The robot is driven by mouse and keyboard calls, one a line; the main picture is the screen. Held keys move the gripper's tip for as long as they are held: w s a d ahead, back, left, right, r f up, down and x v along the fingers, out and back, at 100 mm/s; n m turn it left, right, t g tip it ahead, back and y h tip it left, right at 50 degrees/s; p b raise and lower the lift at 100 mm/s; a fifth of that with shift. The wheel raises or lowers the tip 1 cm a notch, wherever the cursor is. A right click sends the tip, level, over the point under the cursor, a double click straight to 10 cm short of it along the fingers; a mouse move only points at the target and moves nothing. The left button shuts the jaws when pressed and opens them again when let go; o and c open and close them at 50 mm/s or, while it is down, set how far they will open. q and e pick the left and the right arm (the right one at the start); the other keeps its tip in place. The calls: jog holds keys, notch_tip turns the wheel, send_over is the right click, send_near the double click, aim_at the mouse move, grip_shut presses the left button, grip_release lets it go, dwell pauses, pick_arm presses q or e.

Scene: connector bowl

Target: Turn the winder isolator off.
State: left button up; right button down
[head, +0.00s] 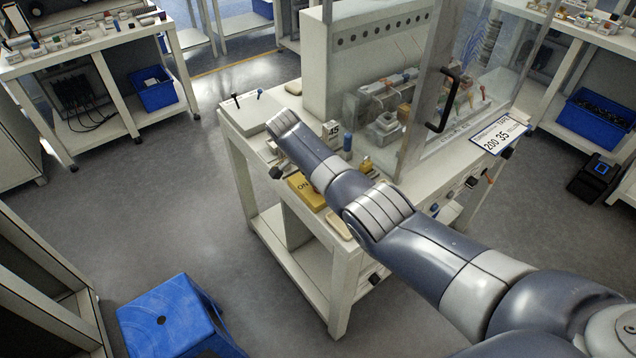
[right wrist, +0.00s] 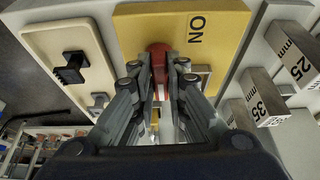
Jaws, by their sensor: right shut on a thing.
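The isolator has a yellow plate (right wrist: 205,22) marked ON, which also shows in the head view (head: 308,190) on the bench top, partly behind my right arm. A red handle (right wrist: 158,62) sits on the plate in the right wrist view. My right gripper (right wrist: 160,85) is shut on this red handle, with one finger on each side of it. The fingers hide the handle's lower part, so its exact turn angle cannot be told. In the head view my right arm reaches in from the right and its fingers are hidden. My left gripper is not in view.
A beige panel (right wrist: 68,45) with a black switch (right wrist: 72,68) lies beside the yellow plate. Metal blocks marked 25 mm (right wrist: 292,58) and 35 mm (right wrist: 254,100) stand on the other side. A clear guard door with a black handle (head: 443,100) rises behind the arm.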

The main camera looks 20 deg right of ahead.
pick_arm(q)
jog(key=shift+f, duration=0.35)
pick_arm(e)
jog(key=shift+s+f, duration=0.2)
jog(key=shift+f, duration=0.05)
jog(key=c, duration=1.6)
grip_release()
jog(key=shift+w+r, duration=0.1)
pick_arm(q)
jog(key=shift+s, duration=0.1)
pick_arm(e)
jog(key=shift+w+r, duration=0.1)
jog(key=v, duration=1.1)
jog(key=shift+a+r, duration=0.2)
jog(key=shift+r, duration=0.1)
